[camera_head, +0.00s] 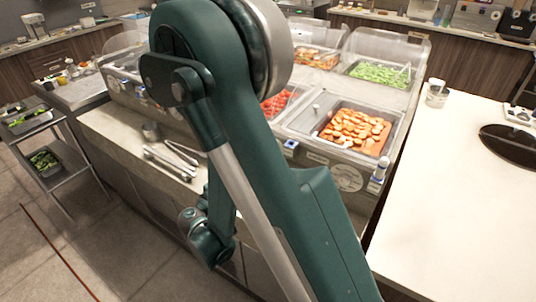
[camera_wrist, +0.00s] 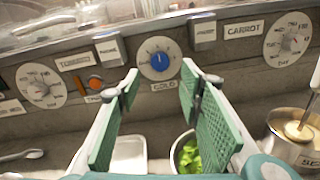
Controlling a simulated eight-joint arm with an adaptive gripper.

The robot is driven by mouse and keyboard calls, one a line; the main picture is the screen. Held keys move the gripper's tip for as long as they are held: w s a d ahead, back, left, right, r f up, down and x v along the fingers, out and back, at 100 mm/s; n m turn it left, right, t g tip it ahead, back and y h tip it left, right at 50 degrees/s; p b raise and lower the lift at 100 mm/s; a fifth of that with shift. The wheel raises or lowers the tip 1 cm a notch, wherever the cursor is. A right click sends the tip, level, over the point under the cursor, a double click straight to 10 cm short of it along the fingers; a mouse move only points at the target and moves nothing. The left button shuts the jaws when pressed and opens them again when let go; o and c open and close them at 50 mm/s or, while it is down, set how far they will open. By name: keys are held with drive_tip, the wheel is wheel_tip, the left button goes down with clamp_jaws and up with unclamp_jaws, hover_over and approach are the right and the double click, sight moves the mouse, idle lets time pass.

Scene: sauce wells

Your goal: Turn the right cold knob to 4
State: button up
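In the wrist view a round blue knob (camera_wrist: 158,61) sits on a white dial on the grey panel, with a COLD label below it. It has a light pointer mark that looks roughly upward; the dial's numbers are too small to read. My gripper (camera_wrist: 158,72) is open, with a green-padded finger on each side of the knob's place in the picture. Nothing is between the fingers, and I see no contact with the knob. In the head view my arm hides the gripper; a small blue-and-white part (camera_head: 290,146) shows on the counter front.
In the wrist view, white dials stand at left (camera_wrist: 42,87) and right (camera_wrist: 288,38), with an orange switch (camera_wrist: 95,84) between the left dial and the knob. A metal pot (camera_wrist: 290,135) and a bowl of greens (camera_wrist: 186,153) are below. Tongs (camera_head: 170,162) lie on the ledge.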

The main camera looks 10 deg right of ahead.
drive_tip(key=shift+w+d, duration=0.1)
drive_tip(key=b+x, duration=0.1)
drive_tip(key=x, duration=0.6)
drive_tip(key=shift+w+d, duration=0.15)
drive_tip(key=shift+d, duration=0.05)
idle(0.4)
drive_tip(key=c, duration=0.9)
